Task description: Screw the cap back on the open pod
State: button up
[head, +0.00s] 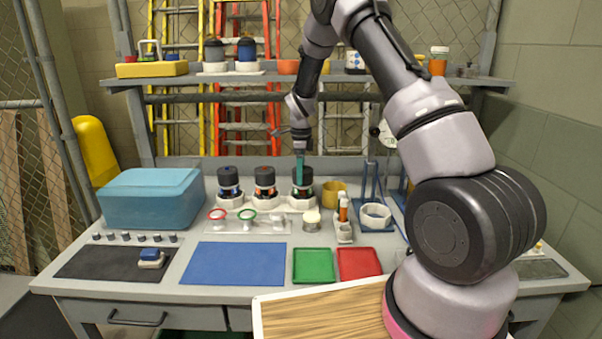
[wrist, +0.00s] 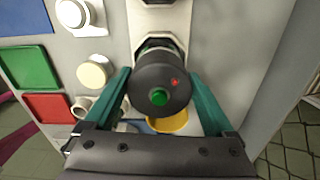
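Three pods stand in a row in white bases at the back of the bench: a blue-banded pod (head: 229,190), an orange-banded pod (head: 265,189) and a green-banded pod (head: 303,191). All three show dark tops. My gripper (head: 300,176) points down at the green-banded pod. In the wrist view, a dark cap (wrist: 148,78) with a green centre and a small red mark lies between the teal fingers of my gripper (wrist: 160,72). The fingers are about a cap's width apart. I cannot tell whether they touch its sides, or whether the cap is threaded on the pod.
A clear tray (head: 232,227) with a red and a green ring lies in front of the pods. A yellow cup (head: 334,192) stands close right of the green-banded pod. A blue mat (head: 232,264), green tray (head: 313,266) and red tray (head: 359,264) lie at the front. A blue tub (head: 150,205) is left.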

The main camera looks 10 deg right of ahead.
jog(key=c, duration=0.4)
jog(key=m, duration=0.6)
jog(key=shift+a, duration=0.15)
jog(key=m, duration=1.1)
jog(key=shift+s+f, duration=0.1)
jog(key=o, duration=0.9)
jog(key=shift+o, duration=0.2)
